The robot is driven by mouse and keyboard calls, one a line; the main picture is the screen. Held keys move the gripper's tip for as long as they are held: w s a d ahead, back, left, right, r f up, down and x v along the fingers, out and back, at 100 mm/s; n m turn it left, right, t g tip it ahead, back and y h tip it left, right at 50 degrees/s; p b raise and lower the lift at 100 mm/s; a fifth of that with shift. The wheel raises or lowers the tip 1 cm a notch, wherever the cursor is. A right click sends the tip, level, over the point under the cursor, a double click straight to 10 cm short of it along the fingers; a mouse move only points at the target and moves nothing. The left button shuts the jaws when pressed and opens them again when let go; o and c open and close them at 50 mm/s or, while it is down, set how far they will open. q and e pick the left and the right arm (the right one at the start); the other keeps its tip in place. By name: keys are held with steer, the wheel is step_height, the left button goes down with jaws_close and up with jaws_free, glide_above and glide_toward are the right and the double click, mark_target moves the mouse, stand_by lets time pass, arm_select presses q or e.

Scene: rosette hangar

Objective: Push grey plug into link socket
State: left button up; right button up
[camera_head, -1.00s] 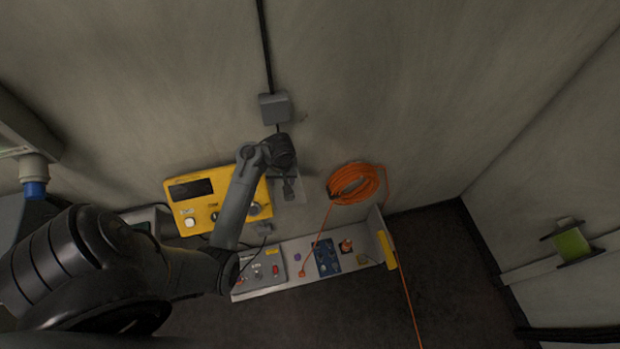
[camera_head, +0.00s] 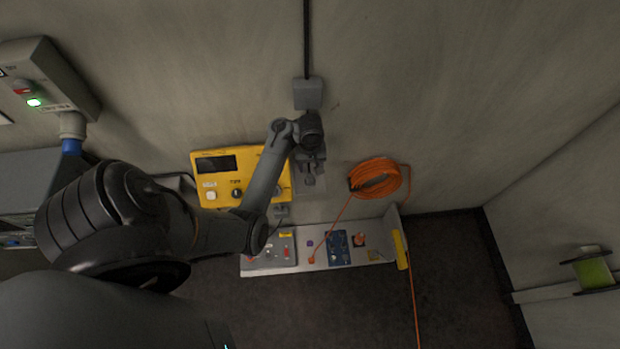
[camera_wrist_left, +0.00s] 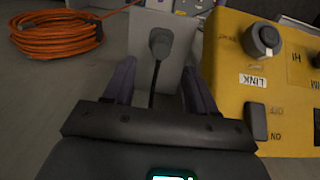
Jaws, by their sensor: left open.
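The grey plug (camera_wrist_left: 160,42) stands on a light grey holder plate (camera_wrist_left: 143,60) on the wall, with its black cable running down toward my wrist. My left gripper (camera_wrist_left: 158,72) is open. Its two fingers are on either side of the cable, just short of the plug, and nothing is gripped. In the head view my left gripper (camera_head: 310,160) is in front of the holder plate, right of the yellow box (camera_head: 225,160). In the wrist view the yellow box (camera_wrist_left: 225,110) has a round grey fitting (camera_wrist_left: 262,38) beside the LINK label; the socket opening cannot be made out. My right gripper is not in view.
An orange cable coil (camera_head: 375,178) hangs on the wall to the right. A shelf (camera_head: 315,265) with small parts sits below. A grey junction box (camera_head: 308,93) with a black cable is above the gripper. A control box with a green light (camera_head: 45,85) is at upper left.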

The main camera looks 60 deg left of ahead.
mark_target(310, 176)
arm_select(q)
step_height(310, 176, down, 6)
steer(key=shift+s+f+b, duration=0.1)
steer(key=shift+f+b, duration=0.05)
steer(key=shift+b, duration=0.5)
steer(key=shift+f+b, duration=0.5)
steer(key=shift+f, duration=0.55)
steer(key=shift+p, duration=0.4)
steer(key=shift+p, duration=0.4)
stand_by(0.5)
jaws_close()
steer(key=shift+r, duration=0.1)
